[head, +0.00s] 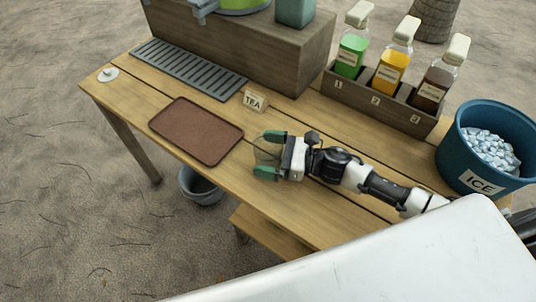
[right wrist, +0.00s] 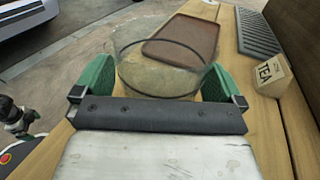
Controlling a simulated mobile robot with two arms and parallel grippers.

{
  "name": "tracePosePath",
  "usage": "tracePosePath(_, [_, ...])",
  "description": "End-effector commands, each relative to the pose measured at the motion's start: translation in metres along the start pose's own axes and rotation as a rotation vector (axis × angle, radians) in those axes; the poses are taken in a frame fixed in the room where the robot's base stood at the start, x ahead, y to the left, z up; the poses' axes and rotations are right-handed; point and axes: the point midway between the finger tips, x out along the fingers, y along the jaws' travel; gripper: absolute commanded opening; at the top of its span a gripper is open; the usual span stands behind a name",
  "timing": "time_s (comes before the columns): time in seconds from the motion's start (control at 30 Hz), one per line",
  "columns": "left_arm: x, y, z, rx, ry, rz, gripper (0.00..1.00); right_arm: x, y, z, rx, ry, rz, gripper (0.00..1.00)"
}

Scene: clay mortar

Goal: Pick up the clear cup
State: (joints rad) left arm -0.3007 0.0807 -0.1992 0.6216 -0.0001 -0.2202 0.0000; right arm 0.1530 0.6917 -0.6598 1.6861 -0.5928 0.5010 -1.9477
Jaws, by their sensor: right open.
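The clear cup (right wrist: 160,72) is a see-through round vessel in the right wrist view, between the two green fingers of my right gripper (right wrist: 155,85). In the head view the cup (head: 264,157) shows faintly between the same fingertips, over the wooden table near its front edge. My right gripper (head: 266,156) is open around the cup, one finger on each side. Whether either finger touches the cup I cannot tell.
A brown tray (head: 196,131) lies left of the gripper. A TEA sign (head: 254,100) and a grey slatted grate (head: 188,68) stand behind. A rack (head: 379,104) holds three bottles. A blue ICE bucket (head: 463,163) is at right. A grey bucket (head: 201,190) is below the table.

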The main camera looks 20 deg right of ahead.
Motion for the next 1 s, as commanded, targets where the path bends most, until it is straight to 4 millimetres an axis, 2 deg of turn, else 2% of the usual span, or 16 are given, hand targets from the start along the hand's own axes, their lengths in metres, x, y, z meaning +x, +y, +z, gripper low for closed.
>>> tracePosePath(0.13, [0.000, 0.000, 0.000, 0.000, 0.001, 0.000, 0.98, 0.000, 0.000, -0.001, 0.000, 0.000, 0.000, 0.98])
tracePosePath(0.47, [0.000, 0.000, 0.000, 0.000, 0.000, 0.000, 0.98, -0.001, 0.000, 0.000, 0.001, 0.000, 0.000, 0.48])
tracePosePath(0.77, [0.000, 0.000, 0.000, 0.001, 0.000, 0.000, 0.98, -0.001, 0.000, 0.002, 0.000, 0.000, 0.000, 0.47])
tracePosePath(0.87, [0.000, 0.000, 0.000, 0.001, 0.000, 0.000, 0.98, -0.001, 0.000, 0.008, -0.002, -0.001, 0.001, 0.47])
tracePosePath(1.0, [-0.001, 0.000, 0.000, 0.001, 0.000, 0.001, 0.98, -0.001, 0.000, 0.027, -0.004, -0.002, 0.002, 0.47])
